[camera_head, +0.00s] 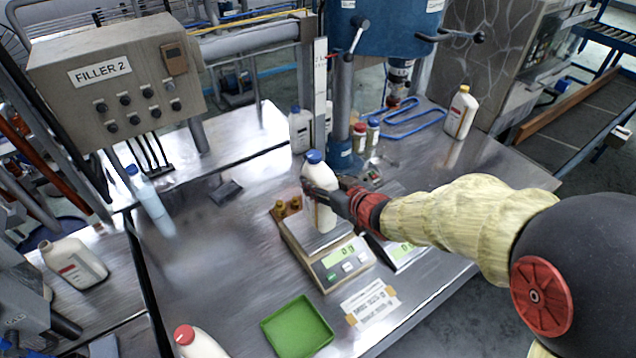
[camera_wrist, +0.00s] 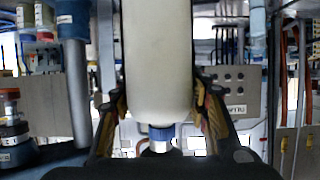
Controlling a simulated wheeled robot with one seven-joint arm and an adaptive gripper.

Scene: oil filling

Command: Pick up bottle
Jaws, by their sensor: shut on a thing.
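A white bottle with a blue cap (camera_head: 318,172) is upright at the weighing scale (camera_head: 338,262). My gripper (camera_head: 322,193) reaches in from the right and is shut on this bottle's upper body. In the wrist view the bottle (camera_wrist: 158,65) fills the middle between the two fingers (camera_wrist: 160,105), with its blue cap at the bottom of the picture. The bottle's base is at the scale's plate; I cannot tell whether it touches it.
A second scale (camera_head: 405,256) stands to the right, partly behind my arm. Small brass weights (camera_head: 287,207) sit left of the bottle. A green tray (camera_head: 297,326) lies in front. Other white bottles stand at the back (camera_head: 461,112) and front left (camera_head: 197,342).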

